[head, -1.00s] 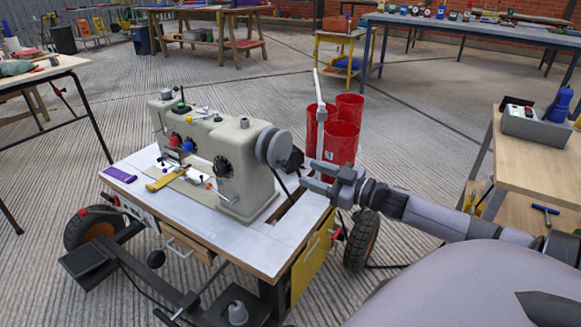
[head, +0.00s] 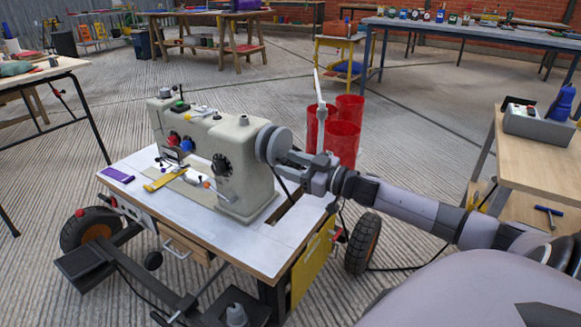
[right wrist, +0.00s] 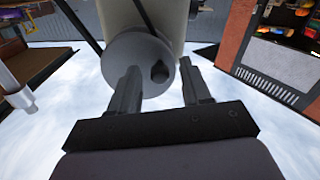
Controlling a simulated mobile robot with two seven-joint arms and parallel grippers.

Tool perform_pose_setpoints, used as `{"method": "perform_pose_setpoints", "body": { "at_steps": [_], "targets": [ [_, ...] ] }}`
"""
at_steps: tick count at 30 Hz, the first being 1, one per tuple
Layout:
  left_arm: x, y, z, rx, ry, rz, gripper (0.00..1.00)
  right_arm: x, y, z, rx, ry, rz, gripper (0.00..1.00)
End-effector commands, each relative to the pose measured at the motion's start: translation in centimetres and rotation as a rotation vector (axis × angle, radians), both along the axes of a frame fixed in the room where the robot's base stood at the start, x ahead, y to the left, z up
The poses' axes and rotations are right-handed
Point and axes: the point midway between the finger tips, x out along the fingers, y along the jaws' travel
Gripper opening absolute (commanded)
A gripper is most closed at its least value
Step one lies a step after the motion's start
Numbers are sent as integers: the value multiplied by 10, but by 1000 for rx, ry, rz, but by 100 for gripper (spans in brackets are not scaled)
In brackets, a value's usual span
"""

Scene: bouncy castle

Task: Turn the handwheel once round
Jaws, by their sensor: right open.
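The handwheel (head: 270,143) is a grey disc on the right end of a cream sewing machine (head: 232,160), which stands on a white-topped wheeled table. In the right wrist view the handwheel (right wrist: 138,50) shows face-on, with a dark knob (right wrist: 160,72) near its lower right rim. My right gripper (head: 288,158) is open at the wheel. In the right wrist view its fingers (right wrist: 159,80) lie either side of the knob, with visible gaps; the left finger overlaps the disc. Contact with the wheel cannot be told. My left gripper is not in view.
Red bins (head: 342,140) stand behind my right gripper, with a pale upright rod beside them. A purple item (head: 117,174) and a yellow item (head: 166,179) lie on the machine's table. A wooden bench (head: 540,160) stands at right. Open floor lies behind.

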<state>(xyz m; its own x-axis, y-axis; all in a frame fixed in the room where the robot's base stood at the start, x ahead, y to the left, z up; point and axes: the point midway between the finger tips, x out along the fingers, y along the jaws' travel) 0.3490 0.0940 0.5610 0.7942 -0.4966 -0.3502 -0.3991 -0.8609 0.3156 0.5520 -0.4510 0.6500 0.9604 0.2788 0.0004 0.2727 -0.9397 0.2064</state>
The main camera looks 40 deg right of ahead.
Motion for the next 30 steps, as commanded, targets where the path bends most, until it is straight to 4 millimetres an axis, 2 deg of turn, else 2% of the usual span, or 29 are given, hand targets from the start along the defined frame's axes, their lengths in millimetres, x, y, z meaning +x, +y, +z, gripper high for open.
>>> {"method": "perform_pose_setpoints", "body": {
  "at_steps": [13, 17, 18, 30],
  "targets": [
    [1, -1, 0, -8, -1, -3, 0, 5, 1, 0, 0, 1, -1, 48],
    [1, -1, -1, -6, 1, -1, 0, 5, 1, 0, -1, 0, -1, 5],
    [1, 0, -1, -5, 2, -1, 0, 5, 1, 0, -1, 0, -1, 0],
    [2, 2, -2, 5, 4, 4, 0, 5, 0, -1, -54, -15, -1, 0]
  ]
}}
